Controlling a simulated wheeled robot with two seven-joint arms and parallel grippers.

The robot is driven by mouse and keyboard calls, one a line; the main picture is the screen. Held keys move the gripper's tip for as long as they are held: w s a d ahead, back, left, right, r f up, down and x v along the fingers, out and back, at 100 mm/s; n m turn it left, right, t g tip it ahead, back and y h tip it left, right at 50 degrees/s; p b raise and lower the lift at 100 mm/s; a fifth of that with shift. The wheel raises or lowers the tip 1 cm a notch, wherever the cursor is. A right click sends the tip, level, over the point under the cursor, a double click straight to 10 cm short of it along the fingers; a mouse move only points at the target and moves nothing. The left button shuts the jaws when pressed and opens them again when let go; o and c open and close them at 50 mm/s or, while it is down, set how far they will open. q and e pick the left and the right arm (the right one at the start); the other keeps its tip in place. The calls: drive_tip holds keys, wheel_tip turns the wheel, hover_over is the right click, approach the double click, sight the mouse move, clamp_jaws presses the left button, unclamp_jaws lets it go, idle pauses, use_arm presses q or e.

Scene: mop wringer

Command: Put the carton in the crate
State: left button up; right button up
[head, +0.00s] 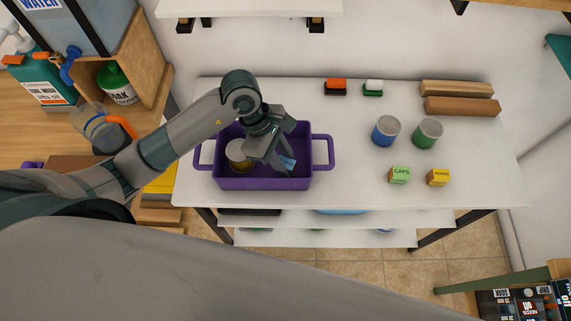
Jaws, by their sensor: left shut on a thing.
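The purple crate (265,184), with a handle at each end, stands at the left part of the white table. My left gripper (283,167) reaches down over the right half of the crate. It is shut on a small light-blue thing (289,162), which seems to be a carton. The fingers hide much of it, and I cannot tell whether it touches the crate floor. A yellowish can with a pale lid (238,154) stands in the crate's left half. My right gripper is not in view.
A blue can (384,135), a green can (425,137), a green box marked CAPS (399,175) and a yellow box (438,177) stand on the right. Two brushes and two wooden blocks (460,107) lie at the back. The table (350,165) is clear right of the crate.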

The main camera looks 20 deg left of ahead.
use_arm(q)
wheel_tip(320, 180, down, 2)
drive_tip(key=shift+f, duration=0.1)
drive_tip(key=shift+f, duration=0.25)
drive_tip(key=o, duration=0.8)
drive_tip(key=shift+r, duration=0.1)
